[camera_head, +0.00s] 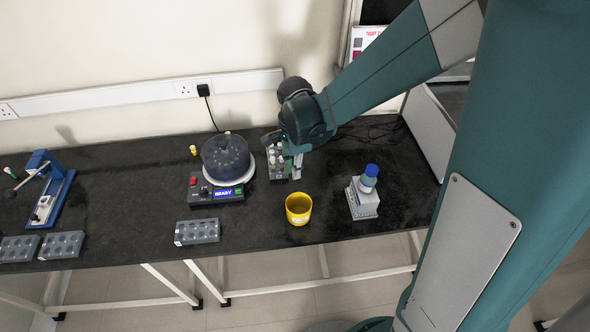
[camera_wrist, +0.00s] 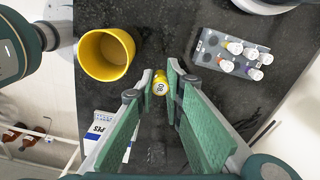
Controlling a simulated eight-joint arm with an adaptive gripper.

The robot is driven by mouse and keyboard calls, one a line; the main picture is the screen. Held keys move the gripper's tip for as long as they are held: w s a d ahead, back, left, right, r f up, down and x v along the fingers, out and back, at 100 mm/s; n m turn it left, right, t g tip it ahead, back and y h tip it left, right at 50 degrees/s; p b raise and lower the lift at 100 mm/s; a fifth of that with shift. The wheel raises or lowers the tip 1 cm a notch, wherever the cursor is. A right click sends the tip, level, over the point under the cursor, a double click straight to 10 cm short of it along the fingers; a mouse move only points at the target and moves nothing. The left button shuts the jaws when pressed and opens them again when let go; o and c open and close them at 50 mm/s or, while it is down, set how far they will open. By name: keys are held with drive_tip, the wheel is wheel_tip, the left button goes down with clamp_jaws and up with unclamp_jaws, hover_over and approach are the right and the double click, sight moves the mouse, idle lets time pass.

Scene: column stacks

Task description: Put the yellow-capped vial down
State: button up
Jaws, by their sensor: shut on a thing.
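My gripper (camera_head: 292,165) is over the dark bench, beside a grey rack (camera_head: 277,172) in the head view. In the wrist view my gripper (camera_wrist: 160,80) is shut on the yellow-capped vial (camera_wrist: 160,86); its round cap with dark marking faces the camera between the fingertips. The vial's body is hidden below the cap, and I cannot tell whether its base touches the bench. The grey rack (camera_wrist: 207,58) lies to the upper right in the wrist view and holds several pale-capped vials.
A yellow cup (camera_head: 298,208) stands in front of my gripper. A blue-capped bottle (camera_head: 368,178) on a box is to its right. A centrifuge (camera_head: 226,158) showing READY is to its left, with a small yellow-topped item (camera_head: 193,150) beside it. An empty-looking rack (camera_head: 197,232) lies nearer the front edge.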

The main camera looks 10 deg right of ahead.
idle(0.6)
drive_tip(key=w+d, duration=0.5)
drive_tip(key=d, duration=0.6)
drive_tip(key=w+d, duration=0.5)
drive_tip(key=d, duration=3)
drive_tip(key=shift+w+d+r, duration=0.15)
drive_tip(key=shift+w+d, duration=0.1)
drive_tip(key=shift+d, duration=0.05)
drive_tip(key=shift+f, duration=3.15)
drive_tip(key=shift+f+b, duration=0.4)
drive_tip(key=shift+f, duration=1.45)
